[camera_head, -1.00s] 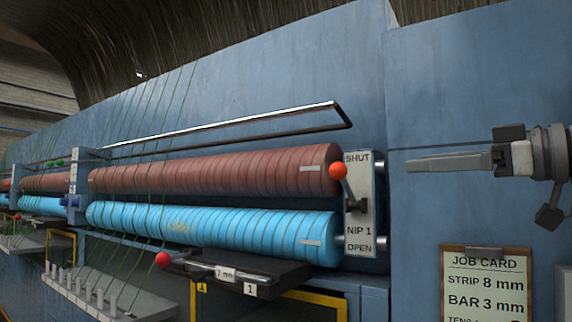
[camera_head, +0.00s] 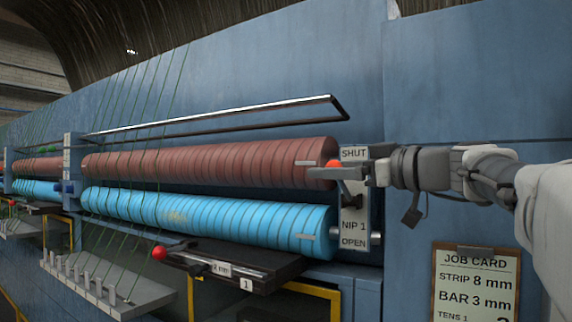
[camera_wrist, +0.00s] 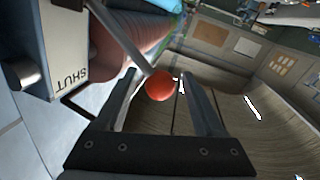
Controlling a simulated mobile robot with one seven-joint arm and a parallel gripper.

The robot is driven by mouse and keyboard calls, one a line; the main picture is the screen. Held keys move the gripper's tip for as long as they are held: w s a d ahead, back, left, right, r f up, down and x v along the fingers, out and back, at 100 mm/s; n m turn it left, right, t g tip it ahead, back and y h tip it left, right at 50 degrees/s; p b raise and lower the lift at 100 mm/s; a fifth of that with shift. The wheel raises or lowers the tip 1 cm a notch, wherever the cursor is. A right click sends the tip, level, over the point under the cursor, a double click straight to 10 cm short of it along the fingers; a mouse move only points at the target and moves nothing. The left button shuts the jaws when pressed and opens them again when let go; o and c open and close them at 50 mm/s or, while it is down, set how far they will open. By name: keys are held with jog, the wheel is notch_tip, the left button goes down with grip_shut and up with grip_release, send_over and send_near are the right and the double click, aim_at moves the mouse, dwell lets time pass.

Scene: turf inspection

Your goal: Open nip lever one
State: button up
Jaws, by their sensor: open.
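The nip 1 lever has a red ball knob (camera_wrist: 160,86) and a metal shaft (camera_wrist: 122,45). Its plate (camera_head: 354,212) reads SHUT at the top and OPEN at the bottom. The knob is near the SHUT end, partly hidden by my gripper (camera_head: 342,173) in the head view. In the wrist view my gripper (camera_wrist: 160,92) is open, with the knob in line between its two fingers. I cannot tell whether a finger touches it.
A brown roller (camera_head: 215,167) lies above a blue roller (camera_head: 210,217), left of the plate. A metal bar frame (camera_head: 220,122) runs above them. A second red-knobbed handle (camera_head: 159,253) sits lower left. A job card (camera_head: 475,283) hangs at lower right.

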jog(key=shift+c, duration=0.2)
grip_shut()
dwell(1.3)
